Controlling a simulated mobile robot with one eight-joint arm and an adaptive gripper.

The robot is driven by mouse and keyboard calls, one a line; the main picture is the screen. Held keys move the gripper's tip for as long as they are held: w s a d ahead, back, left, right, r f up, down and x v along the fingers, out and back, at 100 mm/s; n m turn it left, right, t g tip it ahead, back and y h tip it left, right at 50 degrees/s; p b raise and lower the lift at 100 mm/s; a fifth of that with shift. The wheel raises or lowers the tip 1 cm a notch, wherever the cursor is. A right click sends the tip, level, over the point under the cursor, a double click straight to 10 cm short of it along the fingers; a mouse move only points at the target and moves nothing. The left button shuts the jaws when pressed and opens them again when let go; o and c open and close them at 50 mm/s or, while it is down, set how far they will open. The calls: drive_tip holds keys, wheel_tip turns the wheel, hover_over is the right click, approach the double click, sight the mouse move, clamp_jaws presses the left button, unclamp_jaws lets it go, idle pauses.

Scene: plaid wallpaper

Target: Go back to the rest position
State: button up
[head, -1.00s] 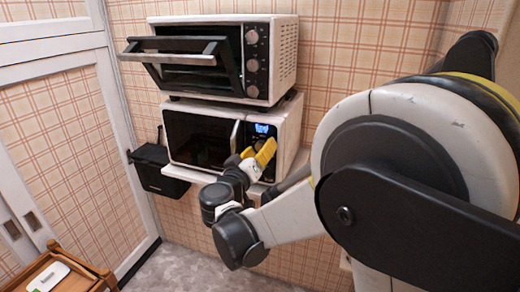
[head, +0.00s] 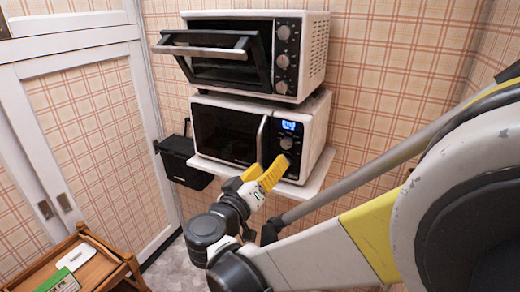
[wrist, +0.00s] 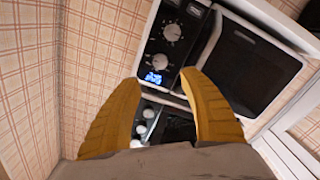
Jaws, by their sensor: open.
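My gripper (head: 266,174) has yellow fingers and is in front of the lower right part of the microwave in the head view. In the wrist view my gripper (wrist: 160,100) shows its two fingers spread apart with nothing between them. The microwave (head: 228,130) is white with a dark door, a lit blue display and knobs; its door looks shut. In the head view I cannot tell whether a fingertip touches its panel.
A toaster oven (head: 315,60) with its door tilted partly open sits above the microwave. Both are over a white wall shelf (head: 315,185). A black bin (head: 182,160) hangs at the left. A wooden cart (head: 95,270) with boxes stands at the lower left. White-framed doors (head: 95,120) are behind it.

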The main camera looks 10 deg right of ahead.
drive_tip(key=shift+s, duration=0.1)
drive_tip(key=s+d+f+g+y, duration=0.4)
drive_tip(key=s+d+f+g, duration=0.25)
drive_tip(key=s+d, duration=0.35)
drive_tip(key=s+a+f+y, duration=0.3)
drive_tip(key=s+y, duration=0.3)
drive_tip(key=s, duration=0.4)
drive_tip(key=shift+f+n+g+y, duration=0.15)
drive_tip(key=shift+n+g+y, duration=0.15)
drive_tip(key=shift+g, duration=0.15)
drive_tip(key=shift+w, duration=0.1)
idle(0.6)
